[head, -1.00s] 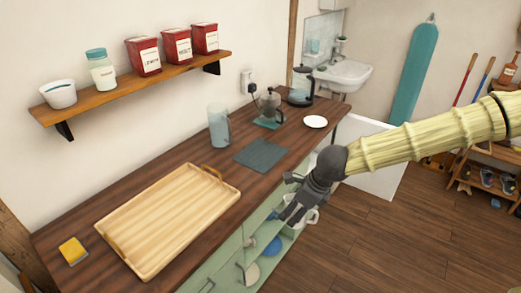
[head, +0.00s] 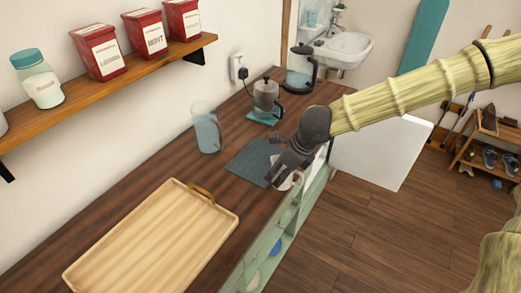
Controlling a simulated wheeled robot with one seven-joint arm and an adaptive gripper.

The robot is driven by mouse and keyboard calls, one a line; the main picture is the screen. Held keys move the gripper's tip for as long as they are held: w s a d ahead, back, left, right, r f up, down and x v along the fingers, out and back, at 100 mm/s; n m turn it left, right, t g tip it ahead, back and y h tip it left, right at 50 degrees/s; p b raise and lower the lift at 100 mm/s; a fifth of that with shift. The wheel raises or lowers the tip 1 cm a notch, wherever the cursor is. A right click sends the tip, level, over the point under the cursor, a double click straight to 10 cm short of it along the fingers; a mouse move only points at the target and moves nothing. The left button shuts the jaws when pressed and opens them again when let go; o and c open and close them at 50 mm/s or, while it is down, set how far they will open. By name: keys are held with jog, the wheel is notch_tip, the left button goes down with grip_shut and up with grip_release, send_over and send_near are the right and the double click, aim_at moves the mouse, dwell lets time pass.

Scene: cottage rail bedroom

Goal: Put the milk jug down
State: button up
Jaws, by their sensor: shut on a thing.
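My gripper (head: 284,172) is in the middle of the head view, over the front edge of the wooden counter (head: 150,172), just right of a dark slate mat (head: 246,160). It is shut on a small white jug (head: 288,184), which I take to be the milk jug. My fingers hide much of the jug. I cannot tell whether its base touches the counter.
A wooden tray (head: 207,232) lies at the front left. A glass pitcher (head: 207,132) stands behind the mat. A shelf (head: 120,88) with tins hangs on the wall.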

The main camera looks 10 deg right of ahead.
jog(key=w+p, duration=0.1)
jog(key=w, duration=0.4)
jog(key=w+f+p, duration=0.1)
jog(key=w+p, duration=0.1)
jog(key=w, duration=0.3)
jog(key=w+d+p, duration=0.1)
jog(key=w+p, duration=0.1)
jog(key=w, duration=0.3)
jog(key=shift+w+f, duration=0.15)
jog(key=shift+w, duration=0.2)
jog(key=shift+f+p, duration=0.85)
jog(key=shift+f, duration=0.9)
jog(key=shift+f, duration=0.15)
jog(key=o, duration=1.2)
jog(key=shift+o, duration=0.2)
